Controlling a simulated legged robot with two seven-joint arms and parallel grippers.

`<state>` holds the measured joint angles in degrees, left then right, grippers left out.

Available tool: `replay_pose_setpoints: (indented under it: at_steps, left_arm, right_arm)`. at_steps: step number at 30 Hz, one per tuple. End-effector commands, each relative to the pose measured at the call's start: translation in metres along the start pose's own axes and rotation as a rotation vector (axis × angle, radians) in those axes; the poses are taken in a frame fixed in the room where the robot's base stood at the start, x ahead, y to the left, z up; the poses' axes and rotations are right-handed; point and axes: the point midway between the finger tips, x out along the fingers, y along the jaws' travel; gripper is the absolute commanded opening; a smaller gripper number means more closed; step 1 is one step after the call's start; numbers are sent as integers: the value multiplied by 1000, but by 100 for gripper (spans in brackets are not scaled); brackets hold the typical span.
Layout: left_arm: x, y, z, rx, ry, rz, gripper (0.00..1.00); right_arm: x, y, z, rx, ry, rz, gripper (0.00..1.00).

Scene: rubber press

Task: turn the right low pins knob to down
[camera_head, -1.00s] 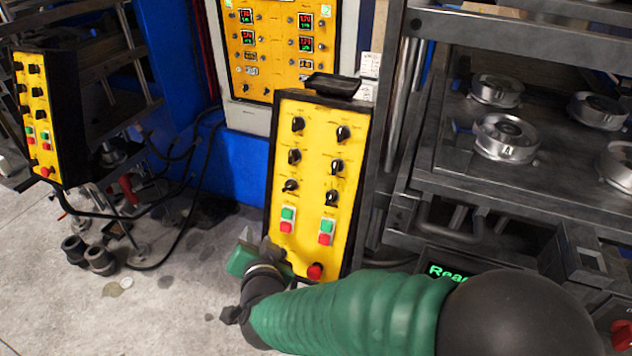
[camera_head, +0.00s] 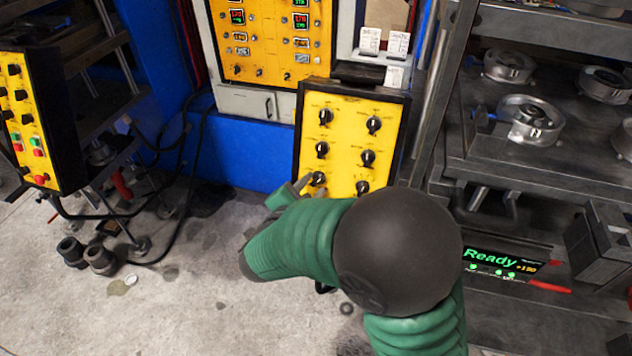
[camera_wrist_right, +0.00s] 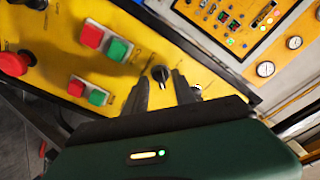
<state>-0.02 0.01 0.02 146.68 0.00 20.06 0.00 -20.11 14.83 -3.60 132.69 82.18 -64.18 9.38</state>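The yellow control panel (camera_head: 345,140) has black knobs in two columns. Its labels are too small to read, so I cannot tell which knob is the right low pins knob. My right gripper (camera_head: 312,188) is at the lower-left knob (camera_head: 318,179) of the panel. In the right wrist view the fingers of this gripper (camera_wrist_right: 165,85) are apart, with a dark knob (camera_wrist_right: 160,73) showing between their tips. I cannot tell whether they touch it. My left gripper is not in view.
Red and green buttons (camera_wrist_right: 105,40) sit beside the knob in the wrist view. A second yellow panel (camera_head: 30,120) stands at left. A press with metal rings (camera_head: 530,120) and a "Ready" display (camera_head: 490,258) are at right.

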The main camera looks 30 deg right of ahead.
Motion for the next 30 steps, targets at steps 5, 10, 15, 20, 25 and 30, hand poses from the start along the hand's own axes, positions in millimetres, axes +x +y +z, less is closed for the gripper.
replay_pose_setpoints:
  at_steps: [5, 10, 15, 20, 25, 30]
  left_arm:
    - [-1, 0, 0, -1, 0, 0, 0]
    - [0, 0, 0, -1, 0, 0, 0]
    - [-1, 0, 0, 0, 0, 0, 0]
    - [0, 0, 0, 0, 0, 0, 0]
    - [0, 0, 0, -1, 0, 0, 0]
    - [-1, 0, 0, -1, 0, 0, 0]
  right_arm:
    - [22, 2, -2, 2, -1, 1, 32]
    - [26, 3, -3, 4, -3, 1, 32]
    - [25, 2, -3, 4, -3, 2, 23]
    - [24, 3, -2, 2, -2, 4, 2]
    - [24, 3, -1, 1, -4, 4, 0]
    - [22, 4, 0, -4, -9, 3, 0]
